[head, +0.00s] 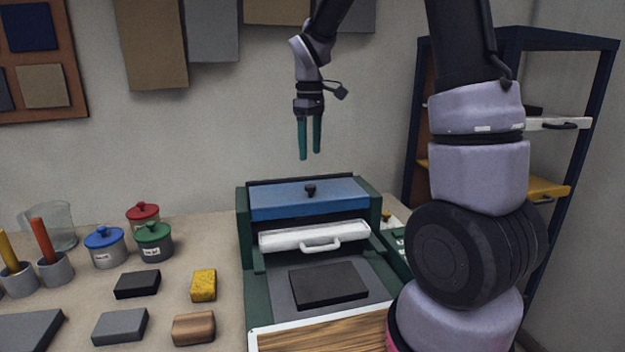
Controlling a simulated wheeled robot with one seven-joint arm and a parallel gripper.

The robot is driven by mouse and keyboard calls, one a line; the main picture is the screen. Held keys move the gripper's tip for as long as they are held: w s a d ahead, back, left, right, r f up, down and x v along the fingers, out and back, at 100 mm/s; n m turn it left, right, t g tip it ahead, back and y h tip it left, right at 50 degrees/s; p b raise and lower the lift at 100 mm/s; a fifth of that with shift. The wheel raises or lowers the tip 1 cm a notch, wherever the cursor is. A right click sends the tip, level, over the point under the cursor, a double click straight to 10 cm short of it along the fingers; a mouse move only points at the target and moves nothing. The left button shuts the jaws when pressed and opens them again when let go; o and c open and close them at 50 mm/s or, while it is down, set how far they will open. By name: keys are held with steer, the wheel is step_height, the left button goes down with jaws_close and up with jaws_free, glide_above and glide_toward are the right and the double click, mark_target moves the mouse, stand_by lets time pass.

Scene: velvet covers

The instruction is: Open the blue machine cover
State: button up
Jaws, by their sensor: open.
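The blue machine cover (285,199) lies across the top of a dark green machine (247,230). It looks closed, with a small black knob (310,190) near its middle. My gripper (309,157) points down above the cover, apart from it and empty. Its two teal fingers are spread with a narrow gap between them. A white roller bar with a handle (318,244) sits in front of the cover on the machine. A black slab (328,284) lies on the machine bed in front of that bar.
Red, blue and green lidded pots (105,247) stand left of the machine. Several blocks, including a yellow sponge (204,285), lie near its left side. A dark shelf rack (515,45) stands at right. My arm hides part of the right side.

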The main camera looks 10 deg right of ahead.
mark_target(311, 185)
step_height(311, 185, down, 10)
steer(key=shift+r, duration=0.2)
jaws_close()
stand_by(1.5)
